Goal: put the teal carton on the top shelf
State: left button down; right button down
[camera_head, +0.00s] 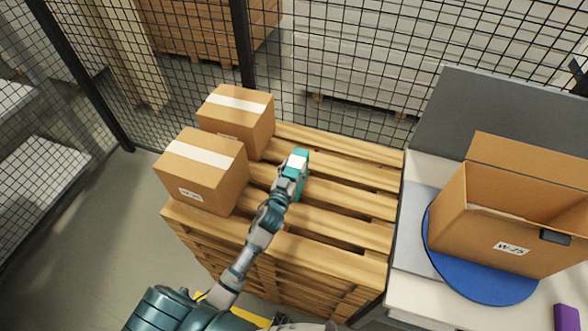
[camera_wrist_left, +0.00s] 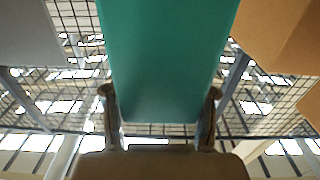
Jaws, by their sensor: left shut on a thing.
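The teal carton (camera_head: 298,160) is at the end of my left arm, over the slatted wooden pallet stack in the head view. My left gripper (camera_head: 293,172) is shut on it. In the left wrist view the teal carton (camera_wrist_left: 165,60) fills the middle, with a finger of my left gripper (camera_wrist_left: 160,112) on each side of it. Whether the carton touches the slats is hard to tell. No top shelf can be made out for certain. My right gripper is not in view.
Two taped brown boxes (camera_head: 203,170) (camera_head: 237,120) stand on the left of the pallet stack (camera_head: 345,205). At right, an open brown box (camera_head: 505,225) sits on a blue disc (camera_head: 470,285) on a table. A purple block (camera_head: 568,317) is at the lower right. Mesh fencing (camera_head: 400,50) runs behind.

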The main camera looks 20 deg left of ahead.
pick_arm(q)
jog(key=shift+d+f, duration=0.15)
jog(key=shift+f, duration=0.5)
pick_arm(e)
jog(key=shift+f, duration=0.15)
pick_arm(q)
jog(key=shift+c, duration=1.5)
grip_release()
jog(key=s+b, duration=0.1)
jog(key=s, duration=1)
jog(key=shift+s+d, duration=0.15)
jog(key=shift+d, duration=0.05)
jog(key=shift+o, duration=0.2)
jog(key=shift+s+b, duration=0.3)
jog(key=shift+s, duration=0.05)
jog(key=s+f+b, duration=0.2)
jog(key=s+b, duration=0.2)
jog(key=b, duration=0.1)
jog(key=w, duration=0.5)
jog(key=w+p, duration=0.1)
jog(key=w, duration=1.1)
jog(key=shift+a+r, duration=0.25)
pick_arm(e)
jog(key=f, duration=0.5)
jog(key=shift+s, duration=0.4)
